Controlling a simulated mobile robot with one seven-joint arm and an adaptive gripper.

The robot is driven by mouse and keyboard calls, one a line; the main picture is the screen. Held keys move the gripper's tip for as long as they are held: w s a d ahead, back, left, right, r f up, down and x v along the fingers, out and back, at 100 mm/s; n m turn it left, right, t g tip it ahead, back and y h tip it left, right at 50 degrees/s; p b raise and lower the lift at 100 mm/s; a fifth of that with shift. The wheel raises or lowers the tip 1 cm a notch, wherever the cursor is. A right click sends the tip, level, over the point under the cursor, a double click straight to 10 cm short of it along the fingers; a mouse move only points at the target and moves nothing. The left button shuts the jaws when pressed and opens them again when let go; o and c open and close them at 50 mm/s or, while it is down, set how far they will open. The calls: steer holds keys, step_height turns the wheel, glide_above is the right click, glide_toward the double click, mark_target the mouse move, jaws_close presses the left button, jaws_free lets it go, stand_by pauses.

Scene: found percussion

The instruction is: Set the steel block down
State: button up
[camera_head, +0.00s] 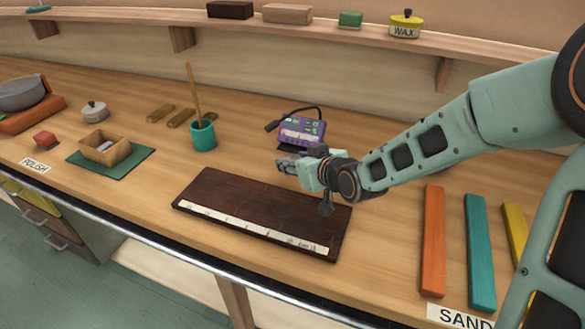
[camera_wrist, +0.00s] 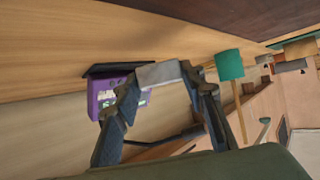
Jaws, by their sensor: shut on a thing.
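My gripper (camera_head: 290,163) is shut on the steel block, a small light-grey block (camera_wrist: 160,73) that shows between the fingertips in the wrist view. In the head view the block is hard to tell from the grey fingers. My gripper holds it above the bench, near the far edge of a dark wooden board (camera_head: 255,202). The board has a white marked strip (camera_head: 250,228) along its front. A purple device (camera_head: 300,129) with a black cable stands just behind my gripper; it also shows in the wrist view (camera_wrist: 105,98).
A teal cup (camera_head: 203,136) with a stick and several brass bars (camera_head: 180,118) stand to the left. Farther left, a small open box (camera_head: 104,148) sits on a green mat (camera_head: 140,155). Orange (camera_head: 433,240) and teal (camera_head: 480,250) bars lie right. Bench between board and bars is clear.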

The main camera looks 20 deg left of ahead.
mark_target(294, 178)
steer(key=shift+a+f+b, duration=0.1)
steer(key=shift+f+b, duration=0.35)
steer(key=shift+f, duration=0.9)
steer(key=shift+f, duration=0.1)
steer(key=o, duration=1.3)
